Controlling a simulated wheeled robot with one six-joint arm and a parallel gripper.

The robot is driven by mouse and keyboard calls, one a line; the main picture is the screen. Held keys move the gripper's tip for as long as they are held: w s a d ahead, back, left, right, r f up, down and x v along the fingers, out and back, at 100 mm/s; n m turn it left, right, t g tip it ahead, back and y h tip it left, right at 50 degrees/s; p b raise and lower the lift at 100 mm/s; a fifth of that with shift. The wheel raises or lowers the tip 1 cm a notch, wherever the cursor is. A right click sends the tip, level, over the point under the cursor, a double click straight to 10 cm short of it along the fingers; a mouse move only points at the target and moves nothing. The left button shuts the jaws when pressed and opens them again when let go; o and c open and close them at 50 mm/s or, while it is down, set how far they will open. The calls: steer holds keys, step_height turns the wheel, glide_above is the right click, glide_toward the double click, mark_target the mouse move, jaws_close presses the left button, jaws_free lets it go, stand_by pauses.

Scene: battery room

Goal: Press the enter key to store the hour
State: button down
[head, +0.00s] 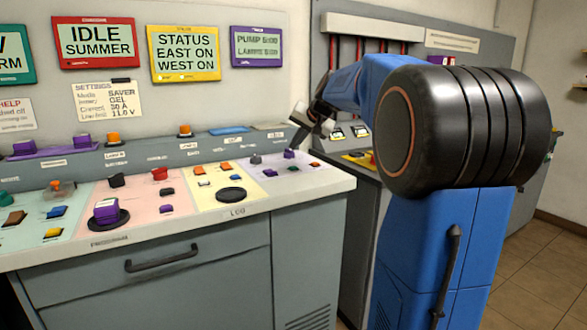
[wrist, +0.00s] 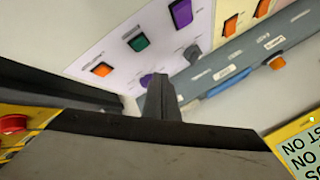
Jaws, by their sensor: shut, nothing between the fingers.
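The lavender key panel (head: 305,176) is at the right end of the console, and I cannot read which of its keys is enter. In the head view it carries a purple key (head: 290,154), a green key (head: 293,169), an orange key (head: 314,164) and a grey knob (head: 255,159). The wrist view shows a green key (wrist: 138,43), an orange key (wrist: 102,69), a tall purple key (wrist: 181,13) and a round purple piece (wrist: 147,80) partly hidden by my gripper. My gripper (head: 298,136) is shut and empty above the panel's back edge; contact is not visible.
A purple-framed display (head: 257,46) hangs behind, its small text reading something like pump and lamps. Yellow (head: 184,53) and red (head: 94,42) displays are left of it. A cream key panel (head: 213,203) with a black dial adjoins. A neighbouring cabinet (head: 352,215) stands close at right.

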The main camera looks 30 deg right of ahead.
glide_above(296, 171)
steer(key=shift+w+f, duration=0.15)
steer(key=shift+f, duration=1)
steer(key=shift+w+f, duration=0.1)
steer(key=shift+f, duration=1)
steer(key=shift+f, duration=0.15)
steer(key=shift+f, duration=0.3)
steer(key=shift+f, duration=0.45)
stand_by(1.2)
steer(key=shift+r, duration=0.9)
steer(key=shift+r, duration=0.15)
steer(key=shift+r, duration=2.35)
